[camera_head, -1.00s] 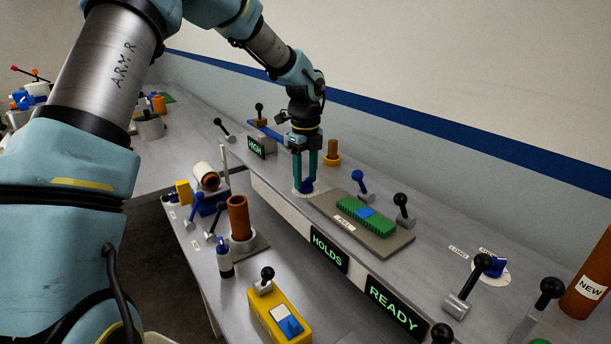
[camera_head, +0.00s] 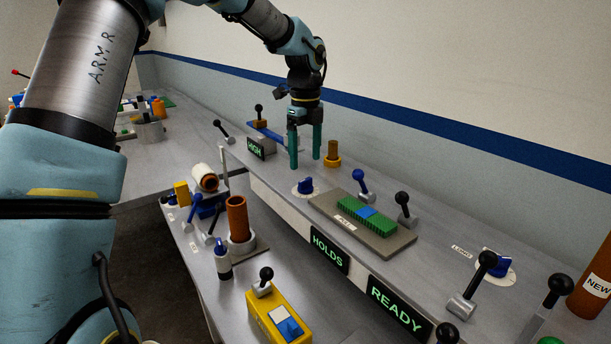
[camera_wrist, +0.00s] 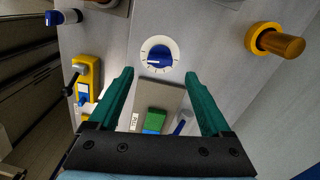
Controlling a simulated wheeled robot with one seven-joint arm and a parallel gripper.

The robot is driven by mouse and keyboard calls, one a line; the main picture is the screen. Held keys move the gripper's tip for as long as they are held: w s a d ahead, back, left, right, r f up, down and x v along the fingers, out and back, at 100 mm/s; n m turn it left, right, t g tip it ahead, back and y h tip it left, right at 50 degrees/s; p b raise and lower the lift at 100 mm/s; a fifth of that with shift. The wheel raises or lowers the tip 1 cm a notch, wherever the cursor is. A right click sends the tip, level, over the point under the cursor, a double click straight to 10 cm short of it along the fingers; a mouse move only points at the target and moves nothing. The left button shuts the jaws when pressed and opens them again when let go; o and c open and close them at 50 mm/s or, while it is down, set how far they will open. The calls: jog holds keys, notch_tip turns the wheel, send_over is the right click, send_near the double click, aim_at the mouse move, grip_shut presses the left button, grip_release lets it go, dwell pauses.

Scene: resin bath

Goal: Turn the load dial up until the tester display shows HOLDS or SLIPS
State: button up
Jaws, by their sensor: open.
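The load dial (camera_head: 305,186) is a blue knob on a white round plate on the raised shelf; it also shows in the wrist view (camera_wrist: 159,56), just beyond my fingertips. The tester display (camera_head: 329,251) on the shelf's front face reads HOLDS in green. My gripper (camera_head: 306,165) is open and empty, held above the shelf and apart from the dial. Its two green fingers stand wide apart in the wrist view (camera_wrist: 160,73).
A grey plate (camera_head: 375,240) with a green and blue piece lies right of the dial. Other displays read READY (camera_head: 397,307) and HIGH (camera_head: 256,148). An orange cup (camera_head: 333,155) stands behind. A yellow box (camera_head: 278,315) with a lever is on the lower bench.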

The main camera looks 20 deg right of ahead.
aim_at(305, 179)
notch_tip(305, 179, up, 5)
jog(key=shift+f+b, duration=0.1)
jog(key=shift+b, duration=0.35)
jog(key=a+f+n+b, duration=0.1)
jog(key=a+f+n, duration=0.2)
jog(key=a+n, duration=0.5)
jog(key=a+f+n, duration=0.4)
jog(key=a+n, duration=0.1)
jog(key=a, duration=0.5)
jog(key=s+a+f+n, duration=0.2)
jog(key=s+a+n, duration=0.3)
jog(key=a+n, duration=0.4)
jog(key=s+a+f+n+t+b, duration=0.1)
jog(key=s+a+f+n, duration=0.2)
jog(key=s+a+n, duration=0.3)
jog(key=a+n, duration=0.2)
jog(key=a, duration=0.1)
jog(key=shift+a+f+n+t, duration=0.3)
jog(key=shift+a+f+n, duration=0.05)
jog(key=shift+n, duration=0.05)
jog(key=shift+w, duration=0.1)
